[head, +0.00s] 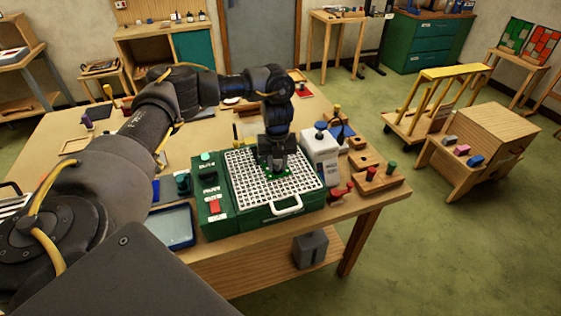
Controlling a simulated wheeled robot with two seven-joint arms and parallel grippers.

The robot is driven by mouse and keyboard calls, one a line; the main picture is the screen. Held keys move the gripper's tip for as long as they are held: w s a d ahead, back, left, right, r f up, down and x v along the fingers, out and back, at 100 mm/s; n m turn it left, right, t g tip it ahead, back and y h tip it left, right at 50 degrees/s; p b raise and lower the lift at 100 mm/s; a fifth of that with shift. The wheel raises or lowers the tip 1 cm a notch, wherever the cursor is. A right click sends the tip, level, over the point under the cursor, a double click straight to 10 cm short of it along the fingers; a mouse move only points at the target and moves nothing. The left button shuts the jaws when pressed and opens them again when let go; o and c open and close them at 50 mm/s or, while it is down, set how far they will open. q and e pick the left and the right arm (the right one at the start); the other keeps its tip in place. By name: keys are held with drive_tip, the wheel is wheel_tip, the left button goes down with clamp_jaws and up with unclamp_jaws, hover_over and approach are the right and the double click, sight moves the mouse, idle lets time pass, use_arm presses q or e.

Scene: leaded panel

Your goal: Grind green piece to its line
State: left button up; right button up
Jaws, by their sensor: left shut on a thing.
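A green grinder (245,220) with a white grid top (302,178) sits near the front right of the wooden workbench. My left gripper (278,168) points down over the middle of the grid, shut on the small green piece (277,175). Only parts of the green piece show around the fingers. I cannot tell whether it touches the grid, and its line is too small to make out. The grinder has a red switch (214,206) on its left side panel. My right gripper is out of view.
Wooden blocks with coloured knobs (377,180) sit at the bench's right edge. A blue-rimmed tray (176,226) lies left of the grinder. A wooden cart (430,105) stands on the floor at right.

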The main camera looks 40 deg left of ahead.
use_arm(q)
drive_tip(key=shift+s+a+p, duration=0.35)
drive_tip(key=shift+s+a, duration=0.1)
drive_tip(key=shift+s, duration=0.3)
drive_tip(key=shift+s+a+p, duration=0.5)
drive_tip(key=shift+s+a, duration=0.4)
drive_tip(key=shift+s, duration=0.15)
drive_tip(key=shift+d, duration=0.1)
drive_tip(key=shift+w+d, duration=0.75)
drive_tip(key=shift+w, duration=0.35)
drive_tip(key=shift+w+d+b, duration=0.1)
drive_tip(key=shift+w+b, duration=0.05)
drive_tip(key=shift+b, duration=0.15)
drive_tip(key=shift+w+d, duration=0.35)
drive_tip(key=shift+w, duration=0.2)
drive_tip(key=shift+w+d, duration=0.3)
drive_tip(key=shift+w, duration=0.25)
